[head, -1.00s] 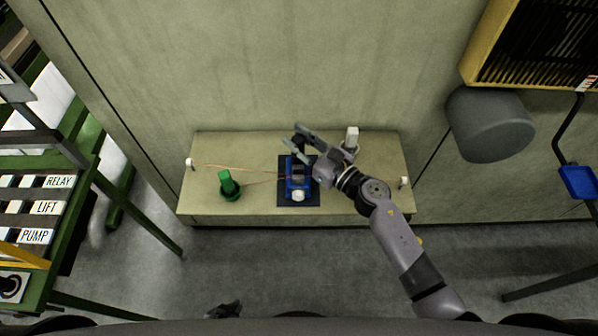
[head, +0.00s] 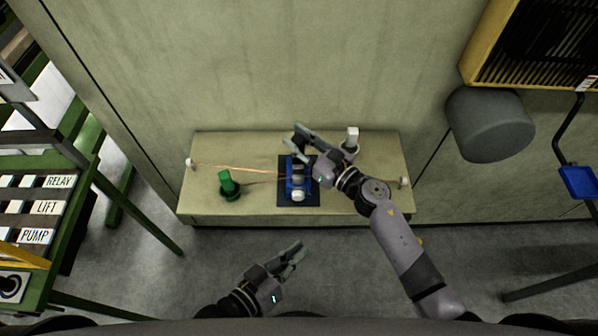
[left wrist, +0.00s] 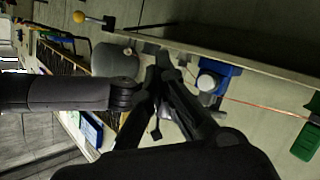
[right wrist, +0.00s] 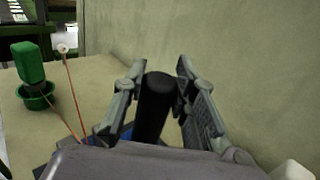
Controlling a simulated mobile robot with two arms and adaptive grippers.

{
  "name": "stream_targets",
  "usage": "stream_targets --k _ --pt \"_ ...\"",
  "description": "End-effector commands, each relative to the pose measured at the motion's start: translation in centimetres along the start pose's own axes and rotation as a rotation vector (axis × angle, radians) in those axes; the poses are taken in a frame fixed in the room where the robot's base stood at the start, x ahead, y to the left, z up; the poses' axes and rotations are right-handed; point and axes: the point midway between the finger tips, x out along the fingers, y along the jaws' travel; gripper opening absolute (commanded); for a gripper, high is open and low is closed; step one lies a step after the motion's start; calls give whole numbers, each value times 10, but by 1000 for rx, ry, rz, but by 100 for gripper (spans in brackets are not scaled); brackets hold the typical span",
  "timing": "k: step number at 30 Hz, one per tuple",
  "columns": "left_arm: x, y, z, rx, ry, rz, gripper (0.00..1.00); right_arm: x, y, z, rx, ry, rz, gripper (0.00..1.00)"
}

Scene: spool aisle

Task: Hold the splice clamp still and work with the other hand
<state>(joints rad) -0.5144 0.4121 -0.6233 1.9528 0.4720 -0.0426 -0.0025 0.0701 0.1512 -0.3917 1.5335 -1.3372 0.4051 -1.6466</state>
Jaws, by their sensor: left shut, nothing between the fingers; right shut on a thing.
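The blue splice clamp (head: 289,188) sits on a dark mat (head: 284,201) on a pale bench top, with a white knob (head: 298,196) at its front. In the left wrist view the clamp (left wrist: 224,72) lies beyond my left fingers. My right gripper (head: 294,141) reaches over the back of the clamp. In the right wrist view its fingers stand on both sides of a black upright handle (right wrist: 155,105), and it is shut on this. My left gripper (head: 297,250) is shut and empty, in front of the bench and below the clamp in the picture. The fingers hide part of the handle.
A green bottle-like thing (head: 227,181) stands in a green dish at the bench's left. Copper wires run from the left side to the clamp. White pegs (head: 190,163) (head: 404,182) mark both ends. A white post (head: 352,136) stands back right. A wall closes off behind.

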Motion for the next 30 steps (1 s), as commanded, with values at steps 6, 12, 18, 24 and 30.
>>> stream_targets --k 6,12,18,24,30 --pt "13 -8 -12 0 5 3 0 0 0 -1 2 1 1 0" --pt "34 -23 -26 1 5 3 0 0 0 0 2 1 1 0" --pt "50 -35 -38 0 4 3 0 0 0 0 2 1 1 0" --pt "59 -42 -45 -1 4 2 0 0 0 0 2 1 1 0" --pt "61 -43 -46 -1 2 2 0 0 0 -1 2 1 0 0"
